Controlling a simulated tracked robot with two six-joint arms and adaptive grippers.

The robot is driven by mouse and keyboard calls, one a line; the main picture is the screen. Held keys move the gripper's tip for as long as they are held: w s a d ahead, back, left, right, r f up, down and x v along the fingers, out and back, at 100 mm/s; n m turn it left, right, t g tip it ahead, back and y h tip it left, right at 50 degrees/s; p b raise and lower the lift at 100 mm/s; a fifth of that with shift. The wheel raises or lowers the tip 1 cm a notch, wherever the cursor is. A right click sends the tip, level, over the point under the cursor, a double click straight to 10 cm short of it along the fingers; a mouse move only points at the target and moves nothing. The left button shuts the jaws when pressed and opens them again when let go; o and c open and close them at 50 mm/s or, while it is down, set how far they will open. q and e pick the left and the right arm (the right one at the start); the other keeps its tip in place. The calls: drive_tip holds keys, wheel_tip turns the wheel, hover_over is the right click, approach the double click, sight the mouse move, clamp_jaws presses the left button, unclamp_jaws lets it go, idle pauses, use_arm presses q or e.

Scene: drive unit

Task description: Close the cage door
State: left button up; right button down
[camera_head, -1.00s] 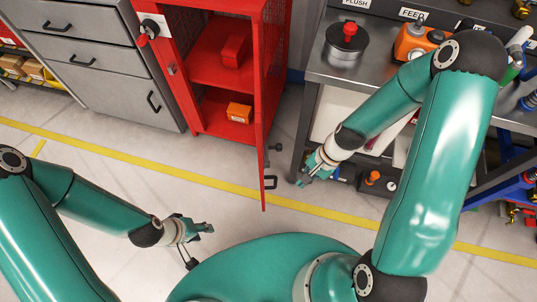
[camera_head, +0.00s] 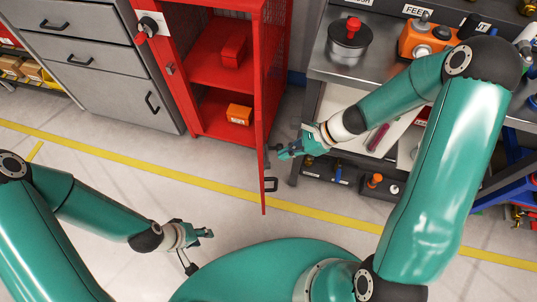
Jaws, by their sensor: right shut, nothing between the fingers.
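The red cage (camera_head: 182,88) stands at the top centre with its front open. Its red cage door (camera_head: 263,170) is swung out toward me and shows almost edge-on. A dark handle (camera_head: 270,184) sticks out from the right side of the door. My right gripper (camera_head: 277,152) is shut and empty, just right of the door and above the handle; I cannot tell whether it touches the door. My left gripper (camera_head: 201,251) is low and left of the door, apart from it, with its fingers spread.
Inside the cage are a red box (camera_head: 233,50) and an orange box (camera_head: 239,114) on shelves. A grey drawer cabinet (camera_head: 105,70) stands left of it. A metal workbench (camera_head: 318,68) stands right, behind my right arm. The floor before the cage is clear.

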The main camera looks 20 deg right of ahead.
drive_tip(key=shift+w+a, duration=0.25)
drive_tip(key=shift+a, duration=0.7)
drive_tip(key=shift+w+a, duration=0.25)
drive_tip(key=shift+a, duration=0.7)
